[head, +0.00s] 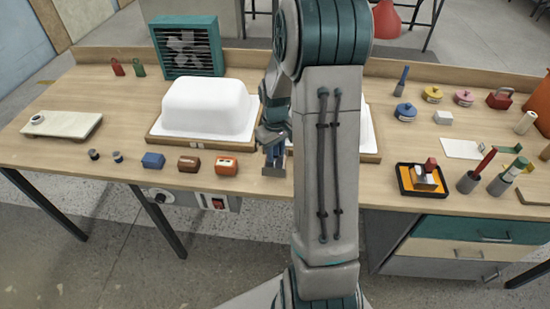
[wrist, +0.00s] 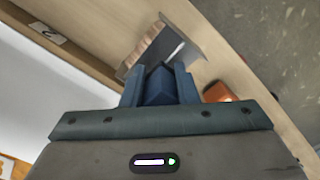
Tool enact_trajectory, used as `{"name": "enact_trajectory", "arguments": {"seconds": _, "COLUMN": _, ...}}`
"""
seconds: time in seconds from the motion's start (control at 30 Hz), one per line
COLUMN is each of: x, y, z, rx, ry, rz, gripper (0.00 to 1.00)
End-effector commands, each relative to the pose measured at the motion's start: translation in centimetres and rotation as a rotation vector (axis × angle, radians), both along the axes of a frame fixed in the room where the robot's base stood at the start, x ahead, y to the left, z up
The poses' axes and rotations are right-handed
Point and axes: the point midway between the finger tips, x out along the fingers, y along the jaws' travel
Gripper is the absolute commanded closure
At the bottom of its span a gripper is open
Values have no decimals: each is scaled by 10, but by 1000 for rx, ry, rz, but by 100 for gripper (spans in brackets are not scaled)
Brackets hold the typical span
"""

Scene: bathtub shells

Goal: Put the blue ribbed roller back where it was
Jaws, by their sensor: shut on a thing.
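My gripper (head: 273,150) is in front of the white shells, above the front part of the bench. In the wrist view my gripper (wrist: 160,82) is shut on a blue piece (wrist: 159,90), which I take to be the blue ribbed roller. A grey plate-like end (wrist: 183,42) with a brown striped face beside it extends beyond the fingertips. In the head view the blue held piece (head: 273,157) points down, with the grey end at the bottom. Whether it touches the bench I cannot tell. My fingers hide much of it, and I cannot make out ribs on the blue part.
A white shell (head: 208,107) on a wooden base stands left; another (head: 374,137) is partly behind my arm. Blue (head: 153,161), brown (head: 189,163) and orange (head: 227,164) blocks line the front edge. A black tray (head: 407,190) and cups stand right.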

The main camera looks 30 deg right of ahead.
Motion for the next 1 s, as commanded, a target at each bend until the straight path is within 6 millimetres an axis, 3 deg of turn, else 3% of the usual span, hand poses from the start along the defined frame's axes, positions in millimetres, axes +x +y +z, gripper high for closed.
{"name": "enact_trajectory", "arguments": {"seconds": 0.37, "x": 2, "y": 2, "z": -39, "rx": 0, "ry": 2, "rz": 0, "gripper": 91}}
{"name": "enact_trajectory", "arguments": {"seconds": 0.77, "x": 2, "y": 1, "z": -46, "rx": -1, "ry": 0, "rz": -1, "gripper": 91}}
{"name": "enact_trajectory", "arguments": {"seconds": 0.8, "x": 2, "y": 1, "z": -46, "rx": 0, "ry": 0, "rz": -1, "gripper": 70}}
{"name": "enact_trajectory", "arguments": {"seconds": 0.87, "x": 2, "y": 1, "z": -45, "rx": 0, "ry": 0, "rz": -1, "gripper": 54}}
{"name": "enact_trajectory", "arguments": {"seconds": 1.0, "x": 2, "y": 2, "z": -45, "rx": 0, "ry": 0, "rz": 0, "gripper": 51}}
